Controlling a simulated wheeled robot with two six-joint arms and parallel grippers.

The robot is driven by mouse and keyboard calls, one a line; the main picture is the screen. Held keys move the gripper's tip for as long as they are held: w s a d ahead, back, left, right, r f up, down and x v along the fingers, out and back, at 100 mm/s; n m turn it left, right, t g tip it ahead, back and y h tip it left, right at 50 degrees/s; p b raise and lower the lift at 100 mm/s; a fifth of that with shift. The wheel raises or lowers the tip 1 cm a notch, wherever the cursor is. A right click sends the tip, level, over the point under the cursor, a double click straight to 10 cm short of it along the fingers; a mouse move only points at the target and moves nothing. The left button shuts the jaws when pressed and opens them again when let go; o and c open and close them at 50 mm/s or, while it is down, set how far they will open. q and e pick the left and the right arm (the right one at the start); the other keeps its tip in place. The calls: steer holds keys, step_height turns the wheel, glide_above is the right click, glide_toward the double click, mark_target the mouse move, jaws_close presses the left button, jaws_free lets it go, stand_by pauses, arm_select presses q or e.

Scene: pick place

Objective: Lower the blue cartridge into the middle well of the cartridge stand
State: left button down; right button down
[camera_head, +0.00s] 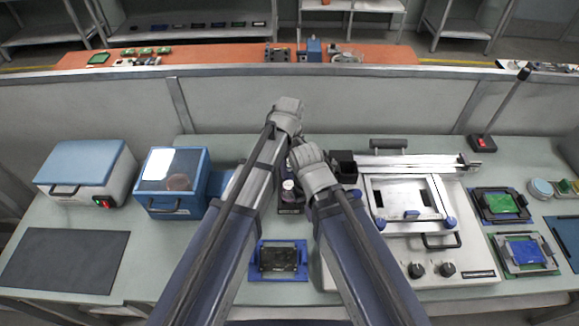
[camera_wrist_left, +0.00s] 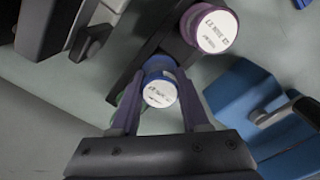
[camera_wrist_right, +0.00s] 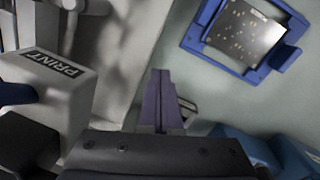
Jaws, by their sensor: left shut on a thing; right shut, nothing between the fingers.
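The blue cartridge (camera_wrist_left: 161,92), with a white labelled top, is between the fingers of my left gripper (camera_wrist_left: 158,84), which is shut on it. The dark cartridge stand (camera_wrist_left: 170,38) runs beneath and behind it. A purple cartridge (camera_wrist_left: 212,30) is at the stand's upper right end. A green edge shows behind the left finger at the other end. The blue cartridge lines up between these two; its depth in the middle well cannot be told. In the head view, the stand (camera_head: 290,208) is partly hidden by my arms. My right gripper (camera_wrist_right: 160,85) is shut and empty, away from the cartridges.
A white machine with a framed top (camera_head: 405,200) stands close on the right. A blue fixture with a dark plate (camera_head: 279,260) lies in front. The table at front left holds a dark mat (camera_head: 62,260).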

arm_select(q)
steer(key=shift+c, duration=1.5)
jaws_free()
steer(key=c, duration=0.4)
steer(key=shift+r, duration=0.15)
arm_select(e)
steer(key=shift+r, duration=0.15)
arm_select(q)
step_height(320, 180, up, 7)
steer(key=p, duration=0.7)
arm_select(e)
step_height(320, 180, up, 7)
arm_select(q)
steer(key=shift+s+f, duration=0.1)
steer(key=shift+f, duration=0.1)
arm_select(e)
steer(key=shift+s+f, duration=0.1)
steer(key=shift+f, duration=0.1)
